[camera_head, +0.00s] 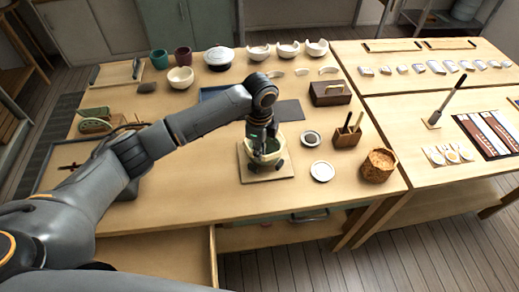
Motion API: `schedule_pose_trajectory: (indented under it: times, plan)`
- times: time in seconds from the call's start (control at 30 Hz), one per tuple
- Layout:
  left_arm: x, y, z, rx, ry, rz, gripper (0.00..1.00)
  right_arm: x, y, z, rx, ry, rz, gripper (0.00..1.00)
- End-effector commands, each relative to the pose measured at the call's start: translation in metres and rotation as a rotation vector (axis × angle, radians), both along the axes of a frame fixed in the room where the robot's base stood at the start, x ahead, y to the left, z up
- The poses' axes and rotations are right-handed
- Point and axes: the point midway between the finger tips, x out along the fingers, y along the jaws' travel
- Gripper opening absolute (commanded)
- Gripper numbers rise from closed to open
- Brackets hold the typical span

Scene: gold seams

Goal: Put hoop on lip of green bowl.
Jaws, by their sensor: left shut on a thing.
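The green bowl (277,155) is a pale green, open bowl on a square wooden board in the middle of the table. My left gripper (267,163) points down over the bowl, and its dark fingers hide part of the bowl's rim and front. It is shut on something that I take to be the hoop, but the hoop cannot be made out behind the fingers. I cannot tell whether the hoop touches the lip. My right gripper is not in view.
Right of the board (251,176) are a small dark dish (311,138), a white round lid (322,171), a wooden tool holder (345,138) and a cork-like pot (378,166). A wooden box (329,93) stands behind. Bowls and cups line the back. The table's front is clear.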

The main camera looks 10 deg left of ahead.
Motion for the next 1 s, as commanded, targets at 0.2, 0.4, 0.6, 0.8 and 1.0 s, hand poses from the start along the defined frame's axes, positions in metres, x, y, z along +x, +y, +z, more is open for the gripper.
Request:
schedule_pose_trajectory:
  times: [0.2, 0.4, 0.6, 0.8, 1.0]
  plan:
    - [-0.0002, -0.0001, -0.0017, -0.001, 0.000, 0.000, 0.00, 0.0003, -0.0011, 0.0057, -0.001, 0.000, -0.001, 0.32]
    - [0.0002, 0.0002, -0.0037, 0.000, -0.001, -0.001, 0.00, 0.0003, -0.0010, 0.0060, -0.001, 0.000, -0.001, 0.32]
    - [0.0001, 0.0001, -0.0038, 0.000, 0.000, -0.001, 0.00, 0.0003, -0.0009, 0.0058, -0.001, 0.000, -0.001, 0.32]
    - [-0.0001, 0.0001, -0.0042, 0.000, 0.000, 0.000, 0.00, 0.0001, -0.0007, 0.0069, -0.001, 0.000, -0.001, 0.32]
    - [-0.0004, 0.0005, -0.0077, 0.001, 0.001, 0.000, 0.00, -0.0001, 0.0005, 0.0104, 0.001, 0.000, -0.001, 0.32]
